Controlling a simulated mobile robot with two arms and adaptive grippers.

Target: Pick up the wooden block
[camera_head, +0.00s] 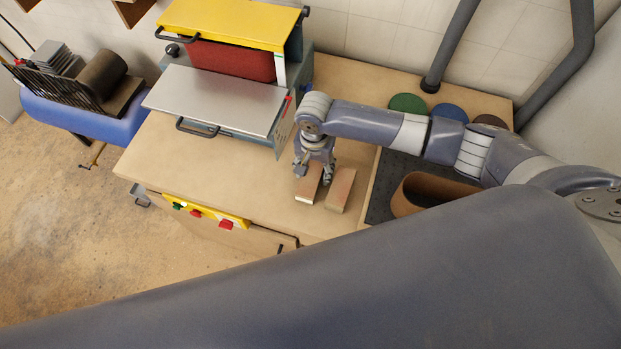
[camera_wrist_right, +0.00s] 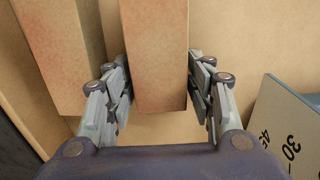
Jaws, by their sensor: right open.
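A wooden block (camera_head: 308,188) lies on the workbench under my right gripper (camera_head: 313,175). In the right wrist view, this block (camera_wrist_right: 154,50) stands between the two fingers of the open right gripper (camera_wrist_right: 157,82). A small gap shows at the right finger; the left finger is very close to the block, and I cannot tell if it touches. A second wooden block (camera_head: 341,189) lies just to the right in the head view. It shows at the left in the wrist view (camera_wrist_right: 55,55). My left gripper is not in view.
A sanding machine (camera_head: 220,95) with a grey metal table stands left of the gripper. A dark mat (camera_head: 380,200) with a curved brown wooden piece (camera_head: 402,203) lies to the right. Several coloured discs (camera_head: 408,103) lie at the back. The bench front (camera_head: 190,165) is clear.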

